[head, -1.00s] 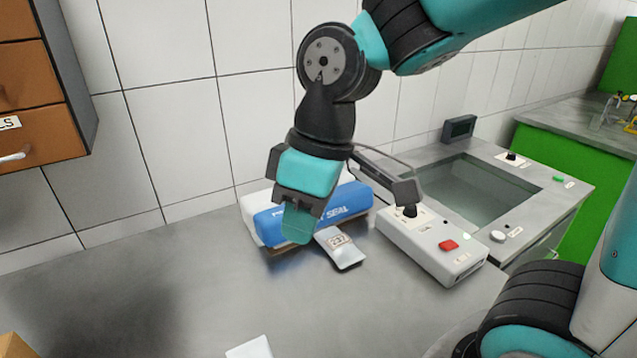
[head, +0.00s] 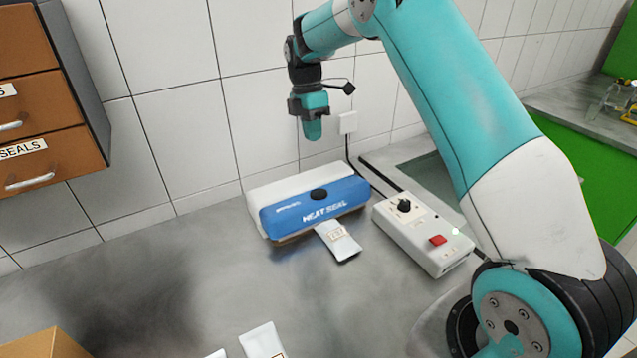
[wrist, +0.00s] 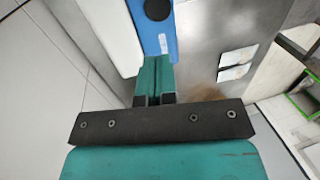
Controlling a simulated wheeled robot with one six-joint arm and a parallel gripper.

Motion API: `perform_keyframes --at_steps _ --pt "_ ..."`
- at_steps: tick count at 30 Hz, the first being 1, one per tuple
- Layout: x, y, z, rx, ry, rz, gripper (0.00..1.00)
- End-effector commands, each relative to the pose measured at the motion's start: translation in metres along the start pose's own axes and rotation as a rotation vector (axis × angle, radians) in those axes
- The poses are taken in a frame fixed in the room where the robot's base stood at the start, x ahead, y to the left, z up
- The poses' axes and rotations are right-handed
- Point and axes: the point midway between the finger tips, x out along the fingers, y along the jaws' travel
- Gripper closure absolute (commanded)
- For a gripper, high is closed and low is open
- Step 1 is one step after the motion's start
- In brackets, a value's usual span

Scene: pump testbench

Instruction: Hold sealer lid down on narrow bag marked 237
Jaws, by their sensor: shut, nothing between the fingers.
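The heat sealer (head: 318,205) stands on the grey bench against the tiled wall. Its blue lid carries the words HEAT SEAL and a black knob. A small silvery bag (head: 338,241) sticks out from under the lid's front edge; its printed label is too small to read surely. My gripper (head: 313,130) is above and behind the sealer, near the wall, pointing down, shut and empty. It does not touch the lid. In the wrist view the shut fingers (wrist: 154,80) show in front of the blue lid (wrist: 157,35) and its knob.
A white control box (head: 423,235) with a black knob and a red button stands right of the sealer. More pale bags (head: 262,341) lie at the bench's front edge. A cardboard box (head: 50,346) is at front left, and drawers (head: 45,165) hang at left.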

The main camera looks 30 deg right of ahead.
Motion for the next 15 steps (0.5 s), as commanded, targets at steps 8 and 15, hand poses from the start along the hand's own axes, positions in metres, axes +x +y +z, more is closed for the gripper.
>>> perform_keyframes --at_steps 8,15 --pt "0.014 -0.001 -0.001 -0.001 0.0 -0.002 1.0" --pt "0.061 -0.002 -0.001 -0.001 0.001 -0.005 1.0"
